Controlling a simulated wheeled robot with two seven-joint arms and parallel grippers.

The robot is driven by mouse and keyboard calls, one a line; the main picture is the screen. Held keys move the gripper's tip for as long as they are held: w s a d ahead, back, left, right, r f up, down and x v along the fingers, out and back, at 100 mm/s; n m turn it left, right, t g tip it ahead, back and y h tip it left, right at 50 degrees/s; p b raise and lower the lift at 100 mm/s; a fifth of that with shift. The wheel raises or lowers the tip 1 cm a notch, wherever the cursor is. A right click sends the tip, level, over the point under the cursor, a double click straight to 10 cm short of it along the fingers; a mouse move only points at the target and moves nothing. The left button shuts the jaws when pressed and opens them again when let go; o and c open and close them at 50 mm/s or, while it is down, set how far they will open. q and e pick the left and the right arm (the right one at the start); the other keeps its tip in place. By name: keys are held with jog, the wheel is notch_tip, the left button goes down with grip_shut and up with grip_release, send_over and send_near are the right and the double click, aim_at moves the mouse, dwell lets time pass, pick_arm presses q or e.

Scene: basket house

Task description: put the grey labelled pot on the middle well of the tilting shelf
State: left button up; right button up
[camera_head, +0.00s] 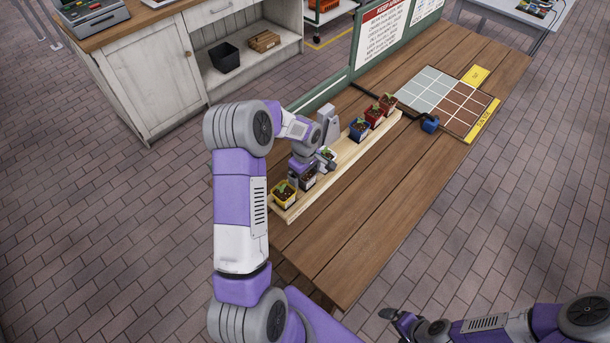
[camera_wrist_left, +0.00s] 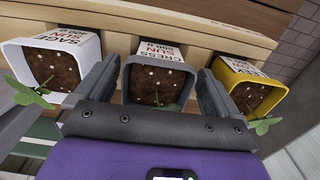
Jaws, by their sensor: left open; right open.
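The grey labelled pot (camera_head: 309,180) holds dark soil and a seedling and stands in the row on a long pale wooden shelf (camera_head: 345,166). In the left wrist view the grey pot (camera_wrist_left: 158,84) has a white label reading "CRESS SUN". My left gripper (camera_head: 306,168) is at the grey pot. Its open fingers (camera_wrist_left: 155,88) lie on either side of it; I cannot tell whether they touch it. I cannot make out a middle well or any tilt of the shelf. My right gripper (camera_head: 393,316) is open and empty, off the table at bottom right.
A white pot (camera_wrist_left: 62,50) and a yellow pot (camera_wrist_left: 247,82) stand close on either side. A blue pot (camera_head: 359,129) and red pots (camera_head: 374,116) are farther along. A gridded board (camera_head: 440,98) and small blue object (camera_head: 430,123) lie beyond. The table's near half (camera_head: 340,250) is clear.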

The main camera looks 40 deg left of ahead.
pick_arm(q)
notch_tip(320, 180, up, 12)
jog(key=shift+p, duration=0.4)
dwell(0.3)
